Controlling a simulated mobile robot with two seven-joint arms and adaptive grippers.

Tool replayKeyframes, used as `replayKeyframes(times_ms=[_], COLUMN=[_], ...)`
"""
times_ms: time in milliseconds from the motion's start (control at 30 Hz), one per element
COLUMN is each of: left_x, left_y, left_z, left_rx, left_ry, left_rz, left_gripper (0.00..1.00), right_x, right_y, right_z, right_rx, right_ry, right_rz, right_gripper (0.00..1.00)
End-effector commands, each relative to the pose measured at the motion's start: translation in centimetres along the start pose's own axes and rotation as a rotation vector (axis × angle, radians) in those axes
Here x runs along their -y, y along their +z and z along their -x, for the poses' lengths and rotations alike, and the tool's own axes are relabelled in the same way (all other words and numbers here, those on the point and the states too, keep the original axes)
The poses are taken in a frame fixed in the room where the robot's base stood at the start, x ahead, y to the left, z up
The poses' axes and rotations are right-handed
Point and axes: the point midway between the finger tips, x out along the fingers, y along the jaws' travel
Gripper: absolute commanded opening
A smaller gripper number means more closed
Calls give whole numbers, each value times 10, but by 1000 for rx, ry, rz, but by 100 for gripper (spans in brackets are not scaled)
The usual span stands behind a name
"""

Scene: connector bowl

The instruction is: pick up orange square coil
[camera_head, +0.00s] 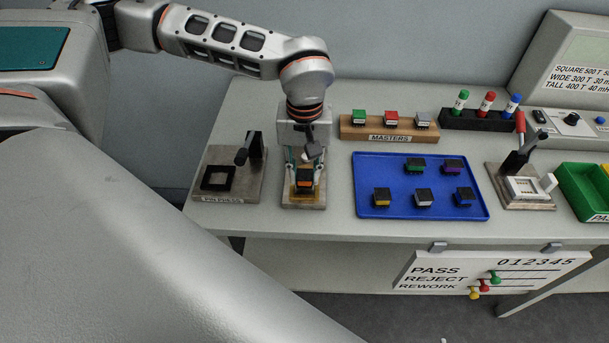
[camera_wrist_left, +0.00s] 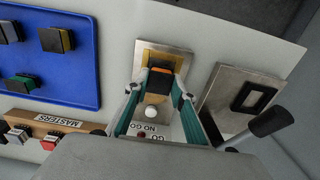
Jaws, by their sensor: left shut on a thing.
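The orange square coil (camera_head: 305,180) is a small block with a black top, at the go/no-go fixture (camera_head: 303,202) on the table. My left gripper (camera_head: 305,168) points down over it and is shut on it. In the left wrist view the coil (camera_wrist_left: 160,80) sits between the tips of the teal-padded fingers (camera_wrist_left: 158,92), over the fixture's yellowish plate (camera_wrist_left: 163,55). I cannot tell whether the coil touches the plate. My right gripper is not in view.
The pin press (camera_head: 228,183) stands close on the left. A blue tray (camera_head: 375,208) with several coils lies on the right, the masters rack (camera_head: 388,132) behind it. Farther right are a lever fixture (camera_head: 520,188) and a green bin (camera_head: 585,192).

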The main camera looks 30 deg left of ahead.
Motion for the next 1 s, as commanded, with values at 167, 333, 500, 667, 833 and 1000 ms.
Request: replayKeyframes(times_ms=[167,333,500,667,833,1000], left_x=[-1,-1,-1,-1,0,0], left_y=[-1,-1,0,0,0,0], left_z=[33,79,126,159,179,186], left_rx=[-4,-5,-4,-2,0,1], left_ry=[4,4,4,3,0,0], left_rz=[0,1,1,1,1,-1], left_gripper=[0,0,0,0,0,0], right_x=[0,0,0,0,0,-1], right_y=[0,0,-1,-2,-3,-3], right_z=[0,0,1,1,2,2], right_rx=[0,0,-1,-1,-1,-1], right_ry=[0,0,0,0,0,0], right_rz=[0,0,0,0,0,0], right_gripper=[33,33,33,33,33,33])
